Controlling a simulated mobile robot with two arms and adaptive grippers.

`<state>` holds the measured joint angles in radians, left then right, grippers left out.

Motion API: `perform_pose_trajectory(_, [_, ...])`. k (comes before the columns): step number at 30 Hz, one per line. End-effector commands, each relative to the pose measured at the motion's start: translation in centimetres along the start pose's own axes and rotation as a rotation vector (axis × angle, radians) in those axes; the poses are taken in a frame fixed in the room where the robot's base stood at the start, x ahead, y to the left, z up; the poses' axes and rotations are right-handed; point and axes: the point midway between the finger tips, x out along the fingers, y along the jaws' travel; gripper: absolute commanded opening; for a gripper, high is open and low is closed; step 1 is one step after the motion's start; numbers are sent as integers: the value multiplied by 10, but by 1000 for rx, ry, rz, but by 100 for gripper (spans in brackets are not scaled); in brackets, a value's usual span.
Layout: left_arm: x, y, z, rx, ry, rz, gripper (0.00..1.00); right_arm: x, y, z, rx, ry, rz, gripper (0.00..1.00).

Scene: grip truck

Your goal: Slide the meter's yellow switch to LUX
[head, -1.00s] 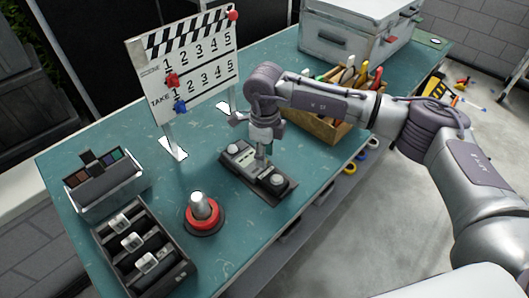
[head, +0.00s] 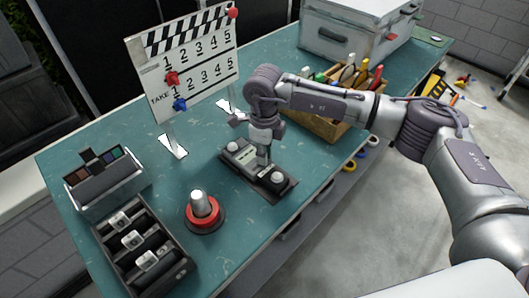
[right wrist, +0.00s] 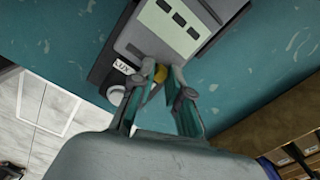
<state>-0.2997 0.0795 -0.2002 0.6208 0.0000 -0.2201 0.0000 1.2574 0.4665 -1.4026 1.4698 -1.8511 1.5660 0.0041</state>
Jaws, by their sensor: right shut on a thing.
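The grey meter (head: 243,158) lies on its dark base on the teal bench. My right gripper (head: 264,164) points down onto the near-right part of the meter. In the right wrist view, my right gripper (right wrist: 158,80) is shut on the yellow switch (right wrist: 160,74), which shows only partly between the fingertips. The exact position of the switch along its slot is hidden. My left gripper is not in view.
A white clapper board (head: 185,75) stands behind the meter. A red-based button (head: 204,213) and a dark slotted tray (head: 120,270) are at the front left. A wooden tool box (head: 310,127) stands close right of my gripper. A metal case (head: 340,45) is behind.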

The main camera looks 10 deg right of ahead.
Motion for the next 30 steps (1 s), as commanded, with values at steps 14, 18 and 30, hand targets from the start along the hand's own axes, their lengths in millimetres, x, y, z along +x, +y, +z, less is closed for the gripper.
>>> perform_pose_trajectory(14, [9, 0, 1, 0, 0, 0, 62, -1, 38, 16, -5, -3, 1, 0])
perform_pose_trajectory(18, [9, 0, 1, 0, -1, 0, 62, -1, 37, 16, -5, -3, 1, 21])
perform_pose_trajectory(30, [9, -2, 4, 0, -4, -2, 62, -1, 37, 15, -2, -1, 0, 39])
